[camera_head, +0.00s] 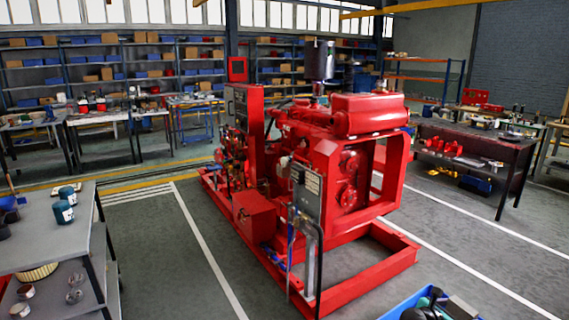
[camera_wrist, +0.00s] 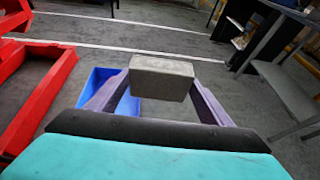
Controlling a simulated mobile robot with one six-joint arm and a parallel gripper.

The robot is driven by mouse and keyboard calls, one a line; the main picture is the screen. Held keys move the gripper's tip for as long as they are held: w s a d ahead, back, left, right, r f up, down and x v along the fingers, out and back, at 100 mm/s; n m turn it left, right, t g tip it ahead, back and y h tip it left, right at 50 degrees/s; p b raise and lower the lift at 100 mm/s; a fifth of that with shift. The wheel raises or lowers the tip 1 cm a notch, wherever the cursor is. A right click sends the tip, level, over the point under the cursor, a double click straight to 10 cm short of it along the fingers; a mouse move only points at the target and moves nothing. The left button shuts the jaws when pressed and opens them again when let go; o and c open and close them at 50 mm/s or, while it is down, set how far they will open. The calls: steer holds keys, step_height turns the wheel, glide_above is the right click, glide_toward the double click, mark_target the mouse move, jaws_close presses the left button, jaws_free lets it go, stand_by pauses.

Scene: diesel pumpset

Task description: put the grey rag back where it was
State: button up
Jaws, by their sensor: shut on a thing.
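My gripper (camera_wrist: 160,82) is shut on the grey rag (camera_wrist: 161,77), which looks like a folded, box-shaped grey block between the two fingertips. The fingers press on its left and right sides. A blue bin (camera_wrist: 98,82) is on the floor below and beyond, partly hidden behind the left finger and the gripper body. The bin (camera_head: 400,304) also shows at the bottom edge of the head view, cut off. Dark and grey shapes show over it there; I cannot tell whether they are my gripper and the rag or things in the bin.
The red diesel pumpset (camera_head: 320,165) stands on its red base frame (camera_head: 370,285) left of the bin. A grey trolley (camera_head: 45,245) with jars is at the left. A dark workbench (camera_head: 480,140) is at the right. Grey floor with white lines lies between.

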steer(key=shift+d, duration=0.2)
steer(key=shift+w+a+f, duration=0.15)
steer(key=shift+w, duration=0.05)
steer(key=shift+s+a, duration=0.1)
steer(key=shift+a, duration=0.1)
stand_by(0.4)
